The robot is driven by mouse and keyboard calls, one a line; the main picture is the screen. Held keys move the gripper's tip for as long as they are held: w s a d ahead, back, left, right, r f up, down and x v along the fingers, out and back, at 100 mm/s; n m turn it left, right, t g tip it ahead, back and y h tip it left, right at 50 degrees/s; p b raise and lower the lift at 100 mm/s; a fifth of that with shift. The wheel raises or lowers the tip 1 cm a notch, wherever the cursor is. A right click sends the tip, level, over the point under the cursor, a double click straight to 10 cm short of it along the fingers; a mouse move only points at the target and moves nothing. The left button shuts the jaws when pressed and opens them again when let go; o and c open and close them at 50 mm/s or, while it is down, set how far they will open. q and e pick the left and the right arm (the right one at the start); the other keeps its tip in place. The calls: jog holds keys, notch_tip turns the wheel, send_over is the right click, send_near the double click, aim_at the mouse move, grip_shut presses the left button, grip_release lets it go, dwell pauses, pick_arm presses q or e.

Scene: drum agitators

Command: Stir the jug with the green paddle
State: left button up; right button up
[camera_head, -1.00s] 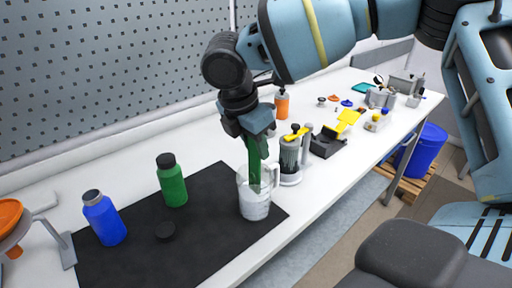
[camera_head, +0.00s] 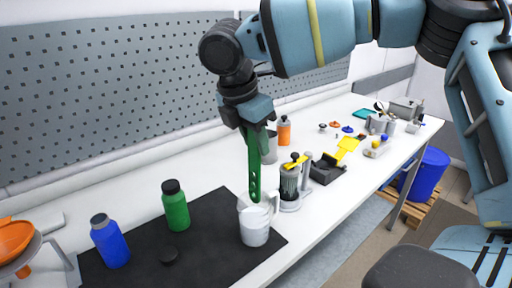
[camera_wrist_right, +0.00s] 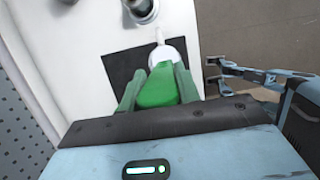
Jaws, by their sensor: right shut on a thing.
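The jug (camera_head: 255,228) is clear with white contents and a handle; it stands upright at the right end of the black mat (camera_head: 200,262). My right gripper (camera_head: 256,124) is shut on the green paddle (camera_head: 253,165) and holds it near upright over the jug. The paddle's holed lower end is at about the jug's rim; I cannot tell whether it is just inside or above. In the right wrist view the paddle (camera_wrist_right: 158,90) hides part of the jug (camera_wrist_right: 166,53).
A grey cylinder stand (camera_head: 289,183) is close on the right. A dark tray (camera_head: 327,171) lies beyond it.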

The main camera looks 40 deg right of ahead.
jog(key=shift+r, duration=2.8)
